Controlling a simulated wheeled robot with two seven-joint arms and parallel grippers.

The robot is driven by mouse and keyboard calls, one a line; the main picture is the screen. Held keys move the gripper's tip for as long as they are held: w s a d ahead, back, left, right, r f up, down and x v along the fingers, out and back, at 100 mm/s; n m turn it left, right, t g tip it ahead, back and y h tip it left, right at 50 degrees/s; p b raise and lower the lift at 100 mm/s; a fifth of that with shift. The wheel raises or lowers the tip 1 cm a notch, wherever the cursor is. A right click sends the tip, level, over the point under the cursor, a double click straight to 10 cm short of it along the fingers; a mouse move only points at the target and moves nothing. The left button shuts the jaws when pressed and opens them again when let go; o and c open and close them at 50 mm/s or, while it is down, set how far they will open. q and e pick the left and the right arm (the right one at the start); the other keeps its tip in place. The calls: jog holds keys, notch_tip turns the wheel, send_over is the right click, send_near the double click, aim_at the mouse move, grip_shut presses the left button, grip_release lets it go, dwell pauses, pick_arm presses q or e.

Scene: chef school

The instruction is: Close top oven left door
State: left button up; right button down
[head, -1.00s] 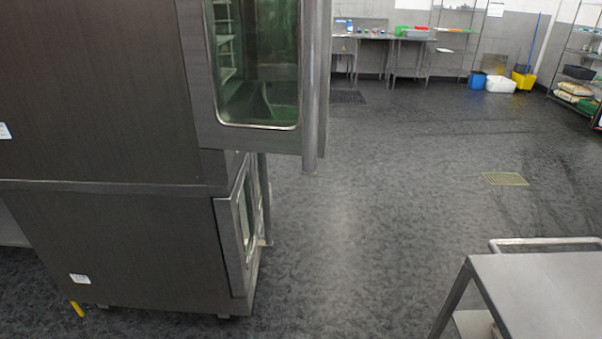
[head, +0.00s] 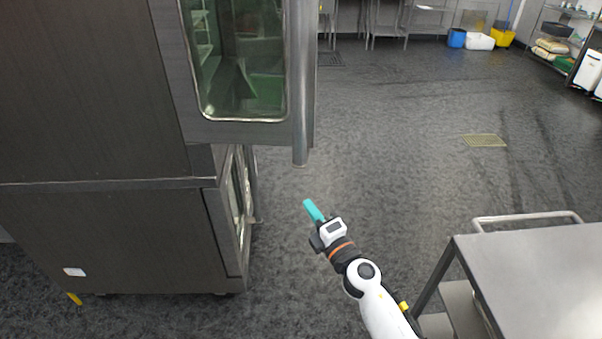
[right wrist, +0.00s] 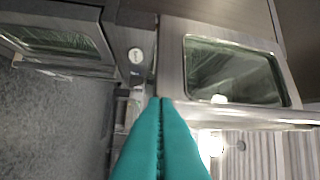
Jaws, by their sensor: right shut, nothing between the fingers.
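The top oven's steel side (head: 80,90) fills the left of the head view. Its door (head: 238,132), with a green-tinted window (head: 245,60), stands open and sticks out from the front. A vertical bar handle (head: 300,90) runs along its right edge. My right gripper (head: 308,204) has teal fingers pressed together, empty, just below and right of the handle's lower end in the picture; I see no contact. In the right wrist view the shut fingers (right wrist: 163,105) point toward a windowed door panel (right wrist: 235,72); which door it is I cannot tell. My left gripper is out of view.
A lower oven (head: 120,240) stands under the top one, its front seen edge-on. A steel cart (head: 540,275) with a rail stands at the lower right, close to my right arm. The dark floor (head: 390,130) between them is open. Buckets and shelves are far back.

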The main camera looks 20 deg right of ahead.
jog(key=w+d+r, duration=0.1)
jog(key=w, duration=0.9)
jog(key=shift+w+r, duration=0.25)
jog(key=shift+r, duration=0.1)
jog(key=shift+d, duration=0.1)
